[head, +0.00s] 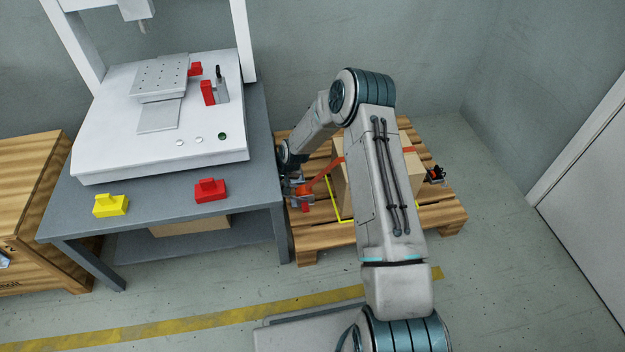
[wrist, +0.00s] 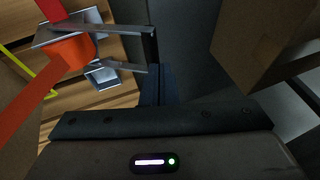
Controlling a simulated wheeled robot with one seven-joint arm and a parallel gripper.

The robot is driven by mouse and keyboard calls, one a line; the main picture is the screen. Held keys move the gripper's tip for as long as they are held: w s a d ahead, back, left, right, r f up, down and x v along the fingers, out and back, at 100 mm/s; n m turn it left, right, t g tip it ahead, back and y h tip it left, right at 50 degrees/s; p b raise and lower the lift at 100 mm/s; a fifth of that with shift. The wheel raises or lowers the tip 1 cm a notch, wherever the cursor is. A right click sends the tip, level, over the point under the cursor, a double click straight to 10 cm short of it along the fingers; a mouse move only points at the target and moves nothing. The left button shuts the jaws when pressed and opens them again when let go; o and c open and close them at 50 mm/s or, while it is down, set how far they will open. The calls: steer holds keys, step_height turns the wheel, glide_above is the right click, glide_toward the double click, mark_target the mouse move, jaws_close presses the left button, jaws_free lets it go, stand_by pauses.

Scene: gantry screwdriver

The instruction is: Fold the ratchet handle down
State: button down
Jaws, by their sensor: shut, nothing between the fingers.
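The ratchet (head: 302,189) is on an orange-red strap (head: 334,170) at the left side of the cardboard box, beside the workbench. In the wrist view its orange wound strap (wrist: 70,50), grey metal plates (wrist: 104,76) and a red handle end (wrist: 51,9) show at upper left. The handle sticks out from the body; its exact angle is hard to tell. My gripper (head: 288,163) is shut and empty close by the ratchet. Its dark fingers (wrist: 155,82) are by the plates' right ends in the wrist view; I cannot tell whether they touch.
The strapped box (head: 410,165) stands on a wooden pallet (head: 440,215). The grey workbench (head: 262,150) is close on the left, with a carton (head: 190,226) on its lower shelf, also in the wrist view (wrist: 250,40).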

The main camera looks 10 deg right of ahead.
steer(key=shift+s+a+f, duration=0.2)
steer(key=shift+a, duration=0.15)
